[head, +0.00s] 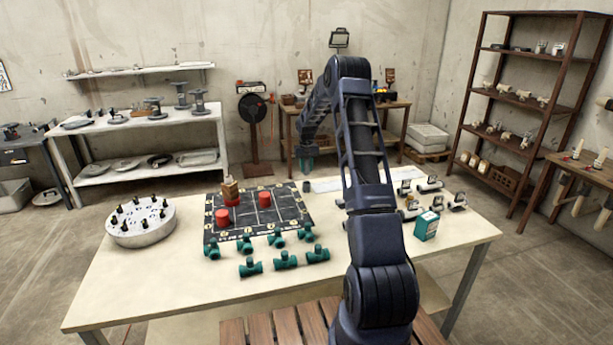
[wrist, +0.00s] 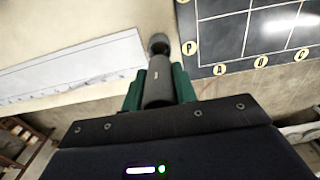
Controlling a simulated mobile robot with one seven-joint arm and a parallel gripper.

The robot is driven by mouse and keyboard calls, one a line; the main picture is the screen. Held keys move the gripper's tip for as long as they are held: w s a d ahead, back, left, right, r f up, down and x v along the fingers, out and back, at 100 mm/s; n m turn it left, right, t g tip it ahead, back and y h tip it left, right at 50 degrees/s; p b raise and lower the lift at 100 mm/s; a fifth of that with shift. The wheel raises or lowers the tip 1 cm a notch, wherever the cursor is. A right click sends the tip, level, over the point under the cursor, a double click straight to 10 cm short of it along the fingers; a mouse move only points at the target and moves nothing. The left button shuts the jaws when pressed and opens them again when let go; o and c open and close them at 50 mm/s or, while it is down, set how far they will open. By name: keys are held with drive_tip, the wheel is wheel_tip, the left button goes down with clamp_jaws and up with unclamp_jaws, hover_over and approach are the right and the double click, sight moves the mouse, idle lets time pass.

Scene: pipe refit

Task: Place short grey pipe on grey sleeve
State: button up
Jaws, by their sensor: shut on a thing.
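My gripper (head: 306,168) is over the far side of the table, beyond the dark mat, pointing down. In the wrist view, its green fingers (wrist: 158,88) are shut on a short dark grey pipe (wrist: 157,84). A small dark round piece (wrist: 159,43), which looks like the grey sleeve, is just beyond the pipe's far end, beside the mat's corner. In the head view, this small dark piece (head: 306,187) is below my gripper. I cannot tell whether the pipe touches it. The pipe is not clearly visible in the head view.
The dark mat (head: 290,221) holds red pieces (head: 222,218) and a wooden block. Several green tee fittings (head: 285,260) lie in front of it. A round grey base (head: 141,222) stands left. A white printed strip (head: 335,184) lies at the back. A green box (head: 426,226) stands right.

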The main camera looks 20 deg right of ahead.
sight(307, 174)
drive_tip(key=shift+f, duration=2.2)
drive_tip(key=shift+f, duration=0.25)
drive_tip(key=o, duration=1)
drive_tip(key=shift+c, duration=0.2)
drive_tip(key=shift+r, duration=0.1)
